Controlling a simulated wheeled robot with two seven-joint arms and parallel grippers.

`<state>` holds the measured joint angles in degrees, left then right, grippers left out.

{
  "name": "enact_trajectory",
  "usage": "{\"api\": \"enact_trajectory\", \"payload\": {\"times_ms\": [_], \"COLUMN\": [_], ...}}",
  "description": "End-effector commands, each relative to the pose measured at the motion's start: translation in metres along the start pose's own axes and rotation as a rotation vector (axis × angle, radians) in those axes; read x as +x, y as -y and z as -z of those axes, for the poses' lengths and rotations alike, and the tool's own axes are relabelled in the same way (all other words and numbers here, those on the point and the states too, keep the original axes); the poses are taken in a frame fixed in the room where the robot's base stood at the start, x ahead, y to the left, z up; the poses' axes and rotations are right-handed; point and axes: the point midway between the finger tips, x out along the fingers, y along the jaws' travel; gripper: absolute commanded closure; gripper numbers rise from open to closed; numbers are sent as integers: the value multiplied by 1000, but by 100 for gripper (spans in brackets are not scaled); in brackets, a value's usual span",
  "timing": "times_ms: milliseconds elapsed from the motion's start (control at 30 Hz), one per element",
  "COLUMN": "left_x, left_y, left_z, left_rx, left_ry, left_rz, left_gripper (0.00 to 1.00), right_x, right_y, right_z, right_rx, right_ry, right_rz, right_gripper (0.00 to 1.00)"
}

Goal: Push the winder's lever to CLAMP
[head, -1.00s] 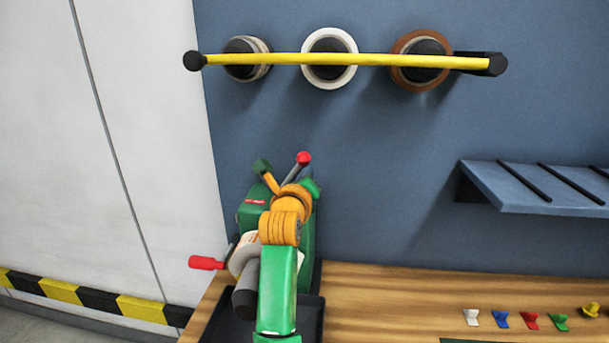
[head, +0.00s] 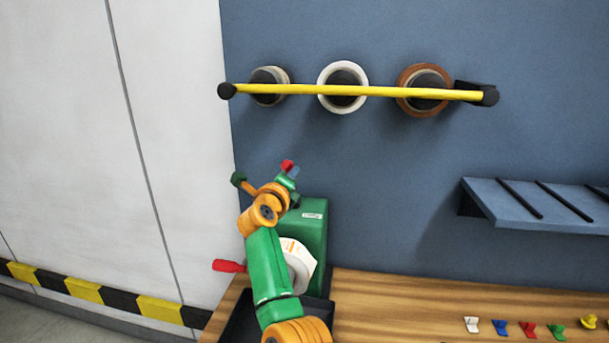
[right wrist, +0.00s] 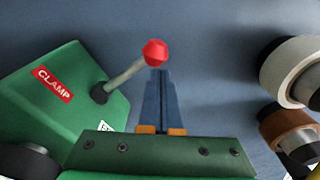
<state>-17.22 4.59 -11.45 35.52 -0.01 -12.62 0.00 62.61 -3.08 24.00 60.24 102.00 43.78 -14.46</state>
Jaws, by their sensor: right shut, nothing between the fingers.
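The winder (head: 315,228) is a green box on the bench, with a white label roll at its front. Its lever (right wrist: 122,75) has a grey shaft and a red knob (right wrist: 155,53); in the head view the knob (head: 287,164) leans to the left. A red CLAMP label (right wrist: 52,84) shows on the box in the wrist view; in the head view my arm hides it. My right gripper (head: 294,172) is shut and empty. In the wrist view its fingertips (right wrist: 160,74) are right at the knob, seemingly touching it. My left gripper is out of view.
A red crank handle (head: 229,266) sticks out left of the winder. A yellow bar (head: 350,92) crosses in front of three wall spools. A blue-grey shelf (head: 535,205) juts out at right.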

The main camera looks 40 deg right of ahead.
Motion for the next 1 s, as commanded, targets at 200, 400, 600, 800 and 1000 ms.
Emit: {"api": "enact_trajectory", "payload": {"times_ms": [200,400,600,800,1000], "left_x": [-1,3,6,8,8], "left_y": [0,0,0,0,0], "left_z": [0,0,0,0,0], "left_rx": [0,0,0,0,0], "left_ry": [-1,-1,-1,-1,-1], "left_rz": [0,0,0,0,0], "left_gripper": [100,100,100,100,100], "right_x": [-1,-1,-2,-2,-2], "right_y": [-10,-18,-22,-24,-24], "right_z": [-13,-20,-23,-24,-25], "right_rx": [-263,-253,-252,-252,-250], "right_ry": [1,1,0,-1,-1], "right_rz": [18,17,18,18,18], "right_gripper": [100,100,100,100,100]}}
